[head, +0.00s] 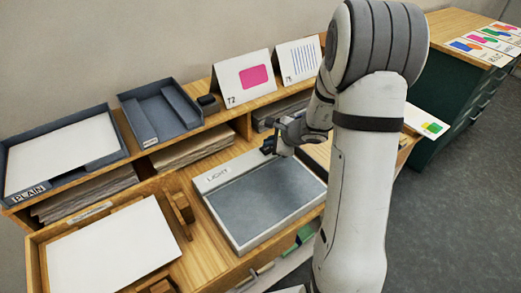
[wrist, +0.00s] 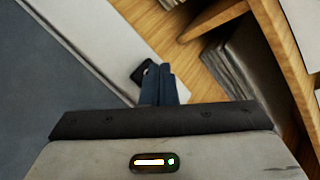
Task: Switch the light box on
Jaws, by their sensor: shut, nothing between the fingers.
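The light box (head: 262,200) is a pale, low box with a "LIGHT" label at its back left. Its large panel is dull dark grey and looks unlit. My gripper (head: 268,148) is over the back rim of the box, toward its right end. In the wrist view the light box panel (wrist: 45,75) fills the left side. The fingers of my gripper (wrist: 160,72) are shut and empty. Their tips are at a small black switch (wrist: 141,72) on the pale rim and hide part of it. I cannot tell whether they touch it.
A white sheet (head: 112,250) lies in a wooden tray left of the box, with a wooden block (head: 183,208) between. Behind stand a "PLAIN" paper tray (head: 115,143), an empty dark tray (head: 165,110) and a pink-marked card (head: 245,82). Shelves with paper stacks lie below them.

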